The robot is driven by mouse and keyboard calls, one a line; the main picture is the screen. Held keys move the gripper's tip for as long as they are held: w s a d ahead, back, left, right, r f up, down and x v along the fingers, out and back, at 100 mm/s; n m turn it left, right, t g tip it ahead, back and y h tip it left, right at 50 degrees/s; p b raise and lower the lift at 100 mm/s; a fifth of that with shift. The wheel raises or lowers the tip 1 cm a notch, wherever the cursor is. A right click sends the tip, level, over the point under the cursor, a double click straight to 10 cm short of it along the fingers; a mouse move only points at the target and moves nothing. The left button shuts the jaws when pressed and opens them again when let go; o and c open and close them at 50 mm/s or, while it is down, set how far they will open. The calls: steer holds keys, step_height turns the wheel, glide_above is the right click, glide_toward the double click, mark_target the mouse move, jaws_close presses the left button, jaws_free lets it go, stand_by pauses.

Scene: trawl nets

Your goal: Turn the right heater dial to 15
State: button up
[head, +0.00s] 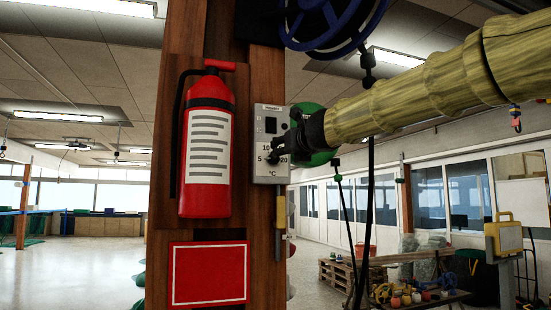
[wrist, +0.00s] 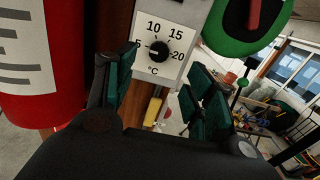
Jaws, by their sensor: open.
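The heater panel (head: 259,135) is a grey box on the wooden post, and its white dial plate (wrist: 145,66) shows 5, 10, 15 and 20 with °C. The round black dial (wrist: 159,51) sits in the middle of the numbers. Its pale mark seems to lie on the left side, towards 5, but is too small to read surely. My gripper (wrist: 163,62) is open, with one green-padded finger on each side below the dial and nothing between them. In the head view my gripper (head: 284,147) is in front of the panel and covers part of its scale. I cannot tell whether it touches the dial.
A red fire extinguisher (head: 206,140) hangs just left of the panel, close to my left finger in the wrist view. A green round object (wrist: 248,22) is at the upper right. A blue wheel (head: 325,22) hangs above. A yellow-handled tool (head: 281,212) hangs below the panel.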

steer(key=p+x, duration=0.4)
steer(key=x, duration=0.6)
steer(key=shift+w+f, duration=0.2)
steer(key=shift+w, duration=0.05)
steer(key=c, duration=1)
